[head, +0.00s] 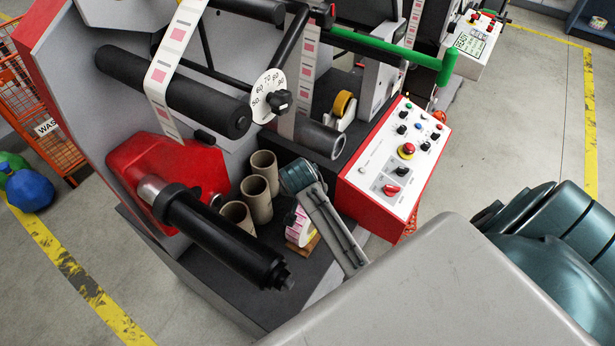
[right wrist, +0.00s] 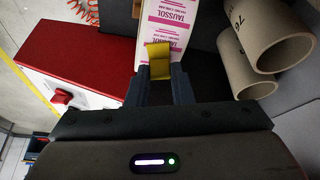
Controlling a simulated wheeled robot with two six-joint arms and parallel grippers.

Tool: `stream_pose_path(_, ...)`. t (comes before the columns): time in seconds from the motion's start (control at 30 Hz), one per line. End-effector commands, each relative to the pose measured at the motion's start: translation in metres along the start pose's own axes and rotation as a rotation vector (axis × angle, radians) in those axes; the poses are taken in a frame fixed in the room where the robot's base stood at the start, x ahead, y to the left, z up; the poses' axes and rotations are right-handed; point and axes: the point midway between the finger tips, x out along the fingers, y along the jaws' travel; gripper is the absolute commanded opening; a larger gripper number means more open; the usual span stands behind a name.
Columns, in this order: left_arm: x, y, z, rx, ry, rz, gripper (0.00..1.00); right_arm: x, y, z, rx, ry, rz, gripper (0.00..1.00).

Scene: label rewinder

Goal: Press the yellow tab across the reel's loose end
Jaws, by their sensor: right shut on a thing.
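The small reel of white and pink labels (head: 299,227) stands on the machine's dark deck, in front of the cardboard cores. In the right wrist view its printed label face (right wrist: 168,25) fills the top middle. My right gripper (right wrist: 160,84) is shut on the yellow tab (right wrist: 159,60), whose free part sticks out beyond the fingertips and overlaps the label face. I cannot tell whether the tab touches the labels. The edge of the loose end cannot be made out. In the head view the tab and fingertips are hidden. My left gripper is not in view.
Cardboard cores (head: 262,200) stand close beside the reel; they also show in the right wrist view (right wrist: 243,70). The red and white control box (head: 398,165) is on the other side. A black roller (head: 222,237) reaches over the front of the deck.

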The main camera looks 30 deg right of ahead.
Motion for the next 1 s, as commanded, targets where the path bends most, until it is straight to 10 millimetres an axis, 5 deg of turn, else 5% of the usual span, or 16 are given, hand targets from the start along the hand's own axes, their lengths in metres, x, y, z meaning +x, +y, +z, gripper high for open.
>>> stream_pose_path(0.4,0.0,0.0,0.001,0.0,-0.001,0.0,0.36,0.003,0.001,0.003,-0.002,-0.006,0.004,0.0)
stream_pose_path(0.43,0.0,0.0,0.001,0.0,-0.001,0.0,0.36,0.003,0.001,0.003,-0.002,-0.006,0.004,0.26)
stream_pose_path(0.53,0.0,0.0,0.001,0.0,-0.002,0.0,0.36,0.002,0.001,0.002,-0.001,-0.005,0.003,0.46)
stream_pose_path(1.0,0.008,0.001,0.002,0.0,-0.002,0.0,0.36,-0.016,-0.001,0.001,0.0,0.0,-0.002,0.46)
